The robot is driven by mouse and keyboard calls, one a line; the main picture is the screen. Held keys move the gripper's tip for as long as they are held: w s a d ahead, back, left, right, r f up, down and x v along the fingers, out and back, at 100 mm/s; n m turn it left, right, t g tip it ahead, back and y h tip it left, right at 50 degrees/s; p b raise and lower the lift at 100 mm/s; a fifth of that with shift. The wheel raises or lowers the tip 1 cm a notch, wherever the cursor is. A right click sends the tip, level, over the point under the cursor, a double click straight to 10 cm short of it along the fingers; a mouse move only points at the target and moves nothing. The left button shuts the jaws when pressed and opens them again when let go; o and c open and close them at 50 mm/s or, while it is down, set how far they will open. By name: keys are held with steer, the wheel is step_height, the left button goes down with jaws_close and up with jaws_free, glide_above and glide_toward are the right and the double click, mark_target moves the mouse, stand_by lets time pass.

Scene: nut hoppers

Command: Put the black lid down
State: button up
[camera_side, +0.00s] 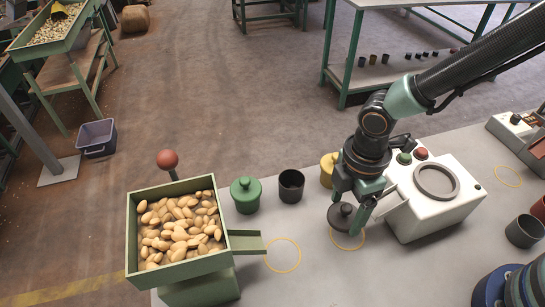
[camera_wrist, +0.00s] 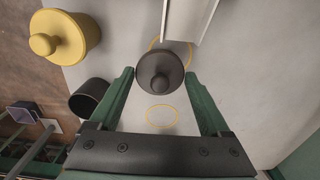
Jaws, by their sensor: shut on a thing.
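My gripper (camera_side: 350,207) is shut on the black lid (camera_side: 341,218), a dark round disc with a knob. In the wrist view the lid (camera_wrist: 160,73) sits between my two green fingertips (camera_wrist: 159,75), knob towards the camera. It looks about level, low over a yellow ring (camera_side: 349,244) marked on the table and covers part of it. I cannot tell whether the lid touches the table. An open black cup (camera_side: 291,188) stands to the left, clear of my gripper; it also shows in the wrist view (camera_wrist: 88,100).
A yellow lidded pot (camera_side: 327,170) and a green lidded pot (camera_side: 246,197) stand nearby. A white machine (camera_side: 440,217) is close on the right. A green hopper (camera_side: 134,235) of nuts is at left, its chute (camera_side: 247,243) near another empty ring (camera_side: 283,270).

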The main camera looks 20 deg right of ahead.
mark_target(347, 234)
steer(key=shift+s+d+f, duration=0.45)
steer(key=shift+s+f, duration=0.15)
steer(key=shift+s, duration=0.05)
steer(key=shift+s+f, duration=0.1)
steer(key=shift+f, duration=1.45)
steer(key=shift+d, duration=0.1)
steer(key=o, duration=1.2)
steer(key=shift+f, duration=0.1)
steer(key=shift+c, duration=0.2)
